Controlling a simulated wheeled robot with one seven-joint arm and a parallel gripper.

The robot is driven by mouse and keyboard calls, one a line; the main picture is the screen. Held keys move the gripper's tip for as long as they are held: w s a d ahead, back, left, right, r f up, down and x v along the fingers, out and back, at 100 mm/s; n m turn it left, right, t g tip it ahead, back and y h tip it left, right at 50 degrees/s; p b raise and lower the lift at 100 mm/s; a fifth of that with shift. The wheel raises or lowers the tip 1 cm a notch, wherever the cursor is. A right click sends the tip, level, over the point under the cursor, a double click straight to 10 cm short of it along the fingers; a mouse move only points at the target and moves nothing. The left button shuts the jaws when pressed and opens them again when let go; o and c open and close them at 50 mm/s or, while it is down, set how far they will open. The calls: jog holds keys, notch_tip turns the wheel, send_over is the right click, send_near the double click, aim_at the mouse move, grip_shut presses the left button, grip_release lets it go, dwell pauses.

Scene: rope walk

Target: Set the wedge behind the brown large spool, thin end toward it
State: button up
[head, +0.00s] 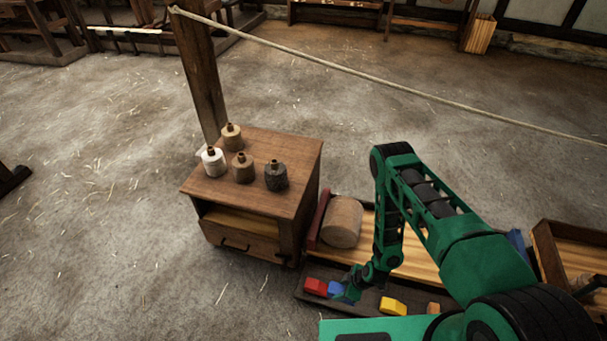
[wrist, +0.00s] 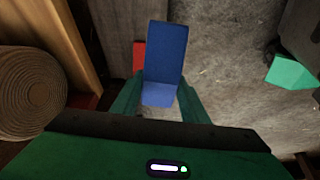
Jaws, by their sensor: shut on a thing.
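The brown large spool (head: 342,222) lies on its side on a light plank bed, close to a red end board. Its round, ringed end shows at the left of the wrist view (wrist: 30,92). My gripper (wrist: 160,90) is shut on a blue wedge (wrist: 166,50), which stands out between the fingers. In the head view the blue wedge (head: 335,288) is partly hidden by my gripper (head: 348,291), low over the dark tray in front of the spool. I cannot tell whether the wedge touches the tray.
The dark tray (head: 367,303) also holds red (head: 315,286), yellow (head: 392,306) and orange (head: 433,308) blocks. A wooden cabinet (head: 290,150) with several small spools stands to the left. A rope (head: 350,72) runs from a post (head: 203,85). A wooden crate (head: 550,257) is at right.

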jog(key=w+d+r+m+t, duration=0.1)
jog(key=w+d+r+m, duration=0.1)
jog(key=w+r, duration=0.45)
jog(key=w+d+r+m+h, duration=0.1)
jog(key=w+d+r+m, duration=0.15)
jog(key=r, duration=0.75)
jog(key=w+d+r+m+t, duration=0.1)
jog(key=w+d+r+m, duration=0.1)
jog(key=w+r, duration=0.5)
jog(key=s+d+r+m+h, duration=0.1)
jog(key=d+r+m, duration=0.2)
jog(key=r, duration=0.9)
jog(key=s+d+r+m+h, duration=0.1)
jog(key=d+r+m, duration=0.3)
jog(key=r, duration=0.9)
jog(key=shift+d+r+t+h, duration=0.3)
jog(key=shift+d+h, duration=0.05)
jog(key=shift+h, duration=0.15)
